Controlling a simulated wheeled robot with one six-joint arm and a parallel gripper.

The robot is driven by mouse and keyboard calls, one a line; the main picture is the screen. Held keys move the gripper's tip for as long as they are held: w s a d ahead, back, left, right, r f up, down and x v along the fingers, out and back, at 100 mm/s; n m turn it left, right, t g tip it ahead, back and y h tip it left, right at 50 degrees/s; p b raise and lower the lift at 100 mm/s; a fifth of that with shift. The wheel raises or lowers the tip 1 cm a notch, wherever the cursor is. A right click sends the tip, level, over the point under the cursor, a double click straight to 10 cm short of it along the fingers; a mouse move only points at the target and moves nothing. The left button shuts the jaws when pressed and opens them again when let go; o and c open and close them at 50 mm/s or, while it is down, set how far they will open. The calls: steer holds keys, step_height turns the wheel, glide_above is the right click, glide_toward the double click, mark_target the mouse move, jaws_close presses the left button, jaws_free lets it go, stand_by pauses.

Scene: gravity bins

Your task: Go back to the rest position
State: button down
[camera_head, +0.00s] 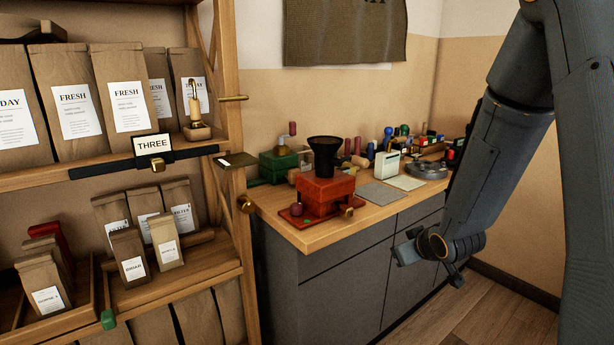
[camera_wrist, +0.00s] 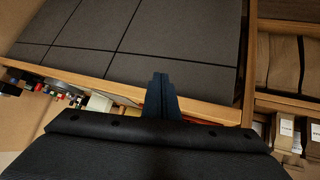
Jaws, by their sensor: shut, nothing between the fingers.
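My gripper (camera_head: 406,252) hangs at the end of my arm in the head view, in front of the grey cabinet (camera_head: 345,275) and to the right of the shelf. In the wrist view the two dark fingers of my gripper (camera_wrist: 160,82) are together with nothing between them. They point towards the cabinet front, which fills the upper part of that view. The arm comes down from the upper right of the head view.
A wooden shelf (camera_head: 226,120) with paper bags stands at the left. The wooden counter (camera_head: 310,240) holds a red grinder (camera_head: 325,192) with a black hopper, a white box (camera_head: 387,165) and several small coloured items. Bare floor (camera_head: 470,318) lies below my gripper.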

steer(key=s+a+m+g, duration=0.2)
steer(key=s+a+g, duration=0.1)
steer(key=s, duration=1)
steer(key=s+a+r+m+g+h, duration=0.1)
steer(key=s+g, duration=0.5)
steer(key=s, duration=0.7)
steer(key=shift+s+a+m, duration=0.35)
steer(key=shift+a+m, duration=0.25)
steer(key=shift+a, duration=0.35)
